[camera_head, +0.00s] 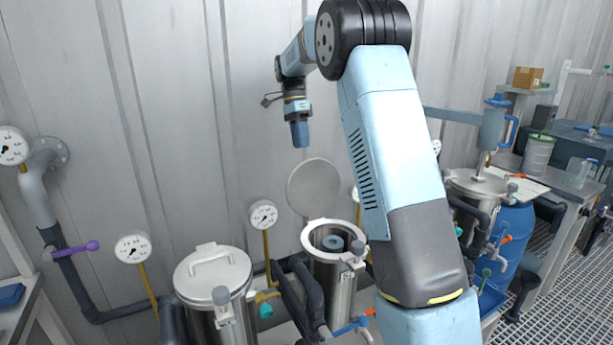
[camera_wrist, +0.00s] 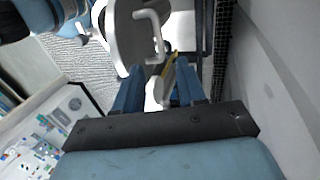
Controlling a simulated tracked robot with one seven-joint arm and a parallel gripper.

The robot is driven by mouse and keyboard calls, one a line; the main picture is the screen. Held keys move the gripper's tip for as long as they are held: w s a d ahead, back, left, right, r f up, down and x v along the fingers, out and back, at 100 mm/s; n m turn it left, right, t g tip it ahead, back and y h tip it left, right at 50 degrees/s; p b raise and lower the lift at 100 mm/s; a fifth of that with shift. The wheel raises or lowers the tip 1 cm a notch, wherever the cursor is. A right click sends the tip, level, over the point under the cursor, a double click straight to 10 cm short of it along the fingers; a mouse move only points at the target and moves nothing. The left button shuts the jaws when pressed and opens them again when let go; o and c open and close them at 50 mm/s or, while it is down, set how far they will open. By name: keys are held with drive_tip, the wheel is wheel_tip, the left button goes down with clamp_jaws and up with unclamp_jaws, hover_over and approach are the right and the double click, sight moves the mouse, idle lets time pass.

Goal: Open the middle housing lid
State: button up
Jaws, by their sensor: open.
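The middle housing (camera_head: 350,285) is a steel cylinder, and its top is open with a grey round insert visible inside. Its round lid (camera_head: 314,187) stands raised on edge behind the opening, its flat inner face toward the head camera. My gripper (camera_head: 300,140) points down above and slightly left of the raised lid, apart from it in the head view. In the wrist view, my gripper (camera_wrist: 160,82) has two blue fingers spread apart with nothing visibly held. A pale lid with a white bar handle (camera_wrist: 157,38) shows just beyond them; contact cannot be told.
The left housing (camera_head: 213,270) has its lid closed with the handle on top. The right housing (camera_head: 478,190) is partly hidden by my arm. Gauges (camera_head: 263,215) and dark pipes stand around the housings. The corrugated wall (camera_head: 200,120) is close behind.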

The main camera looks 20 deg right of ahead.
sight(305, 174)
drive_tip(key=x, duration=1.1)
drive_tip(key=shift+a, duration=0.1)
drive_tip(key=shift+w, duration=0.1)
clamp_jaws()
